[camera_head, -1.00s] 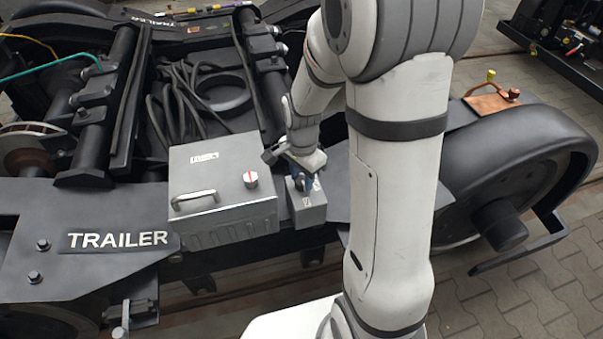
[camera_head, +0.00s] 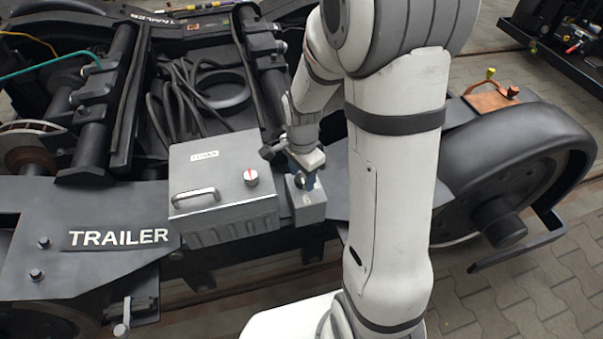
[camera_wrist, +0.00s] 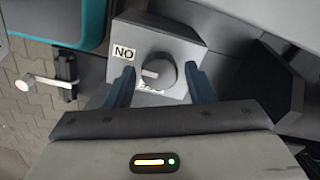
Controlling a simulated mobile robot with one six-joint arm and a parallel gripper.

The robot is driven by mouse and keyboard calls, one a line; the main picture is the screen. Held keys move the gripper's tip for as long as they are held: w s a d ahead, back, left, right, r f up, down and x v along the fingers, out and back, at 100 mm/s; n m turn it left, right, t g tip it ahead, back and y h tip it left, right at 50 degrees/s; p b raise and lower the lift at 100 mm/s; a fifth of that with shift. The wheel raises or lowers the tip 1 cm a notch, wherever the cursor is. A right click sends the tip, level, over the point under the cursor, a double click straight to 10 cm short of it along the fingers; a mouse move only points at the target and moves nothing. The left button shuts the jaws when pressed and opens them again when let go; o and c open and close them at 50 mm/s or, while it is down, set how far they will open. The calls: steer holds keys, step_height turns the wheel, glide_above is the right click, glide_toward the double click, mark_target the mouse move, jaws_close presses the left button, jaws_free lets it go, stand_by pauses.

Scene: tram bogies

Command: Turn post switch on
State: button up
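The post switch is a small grey box with a round dark knob (camera_wrist: 160,74) on its face, seen in the wrist view. A "NO" label sits at the knob's upper left, and a second label below the knob is partly hidden. In the head view the switch box (camera_head: 308,207) stands right of a larger grey case. My gripper (camera_wrist: 159,82) is open, with one blue finger on each side of the knob and gaps showing. In the head view my gripper (camera_head: 306,178) is over the box and hides most of the knob.
The larger grey case (camera_head: 222,190) beside the switch has a handle and a knob with a red mark. Both sit on the dark trailer frame (camera_head: 95,215). Cables (camera_head: 180,105) lie behind. A wheel (camera_head: 510,190) is at the right.

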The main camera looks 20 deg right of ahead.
mark_target(302, 178)
steer(key=shift+o, duration=0.4)
steer(key=shift+r+p, duration=1.2)
steer(key=shift+r, duration=2.7)
